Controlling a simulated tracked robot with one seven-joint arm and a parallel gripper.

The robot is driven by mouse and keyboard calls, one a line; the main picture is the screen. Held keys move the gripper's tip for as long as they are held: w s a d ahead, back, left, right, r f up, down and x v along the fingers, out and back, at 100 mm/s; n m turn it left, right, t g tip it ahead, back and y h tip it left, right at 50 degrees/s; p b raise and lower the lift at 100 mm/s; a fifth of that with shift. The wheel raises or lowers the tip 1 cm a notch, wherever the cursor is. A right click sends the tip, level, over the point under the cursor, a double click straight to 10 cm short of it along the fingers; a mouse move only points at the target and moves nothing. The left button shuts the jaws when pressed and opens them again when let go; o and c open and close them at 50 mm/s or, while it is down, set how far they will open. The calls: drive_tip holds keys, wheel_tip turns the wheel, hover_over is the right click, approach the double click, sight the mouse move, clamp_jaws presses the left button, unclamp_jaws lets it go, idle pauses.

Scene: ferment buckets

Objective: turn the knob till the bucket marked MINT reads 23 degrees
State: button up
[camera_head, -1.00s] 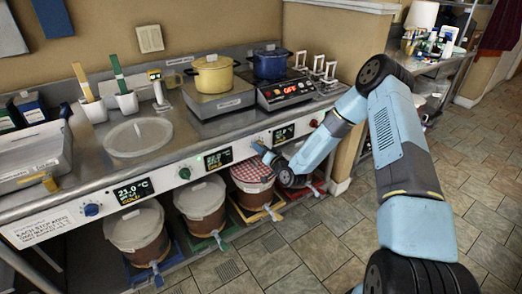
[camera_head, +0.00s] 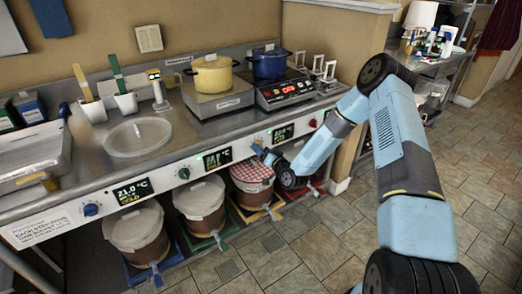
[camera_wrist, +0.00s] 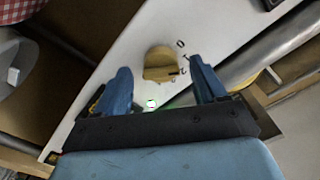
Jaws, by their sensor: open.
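The yellow knob (camera_wrist: 158,62) sits on the white front panel in the wrist view. My gripper (camera_wrist: 160,72) is open, with one blue finger on either side of the knob; I cannot tell whether they touch it. In the head view my gripper (camera_head: 266,154) is at the panel above the bucket with the red checked cover (camera_head: 252,174). The left display (camera_head: 131,192) reads 21.0 °C with GOLD below. The second display (camera_head: 217,160) and third display (camera_head: 283,132) are too small to read surely. I cannot make out which bucket is marked MINT.
Lidded buckets (camera_head: 137,228) stand below on coloured trays. Pots (camera_head: 212,73) stand on the counter above. The tiled floor (camera_head: 300,245) in front is clear.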

drive_tip(key=v, duration=1.2)
drive_tip(key=shift+s+d, duration=0.2)
drive_tip(key=w+d+r+n+g+h, duration=0.2)
drive_tip(key=d+r+n+g+h, duration=0.3)
drive_tip(key=r, duration=0.6)
drive_tip(key=s+d+r+m+h, duration=0.1)
drive_tip(key=s+d+r+h, duration=0.2)
drive_tip(key=r, duration=0.4)
drive_tip(key=s+d+r+h, duration=0.1)
drive_tip(key=s+d+r, duration=0.25)
drive_tip(key=r, duration=0.35)
drive_tip(key=s+d+r+m+g, duration=0.1)
drive_tip(key=s+r, duration=0.4)
drive_tip(key=s, duration=0.4)
drive_tip(key=s+d+r+m+g, duration=0.1)
drive_tip(key=s+r, duration=0.4)
drive_tip(key=s, duration=0.5)
drive_tip(key=s+d+r+m+g+h, duration=0.1)
drive_tip(key=s+r, duration=0.4)
drive_tip(key=s, duration=0.5)
drive_tip(key=shift+s+d+r+m+g, duration=0.2)
drive_tip(key=shift+s+d+m+g, duration=0.1)
drive_tip(key=shift+d+g, duration=0.5)
drive_tip(key=shift+w, duration=0.1)
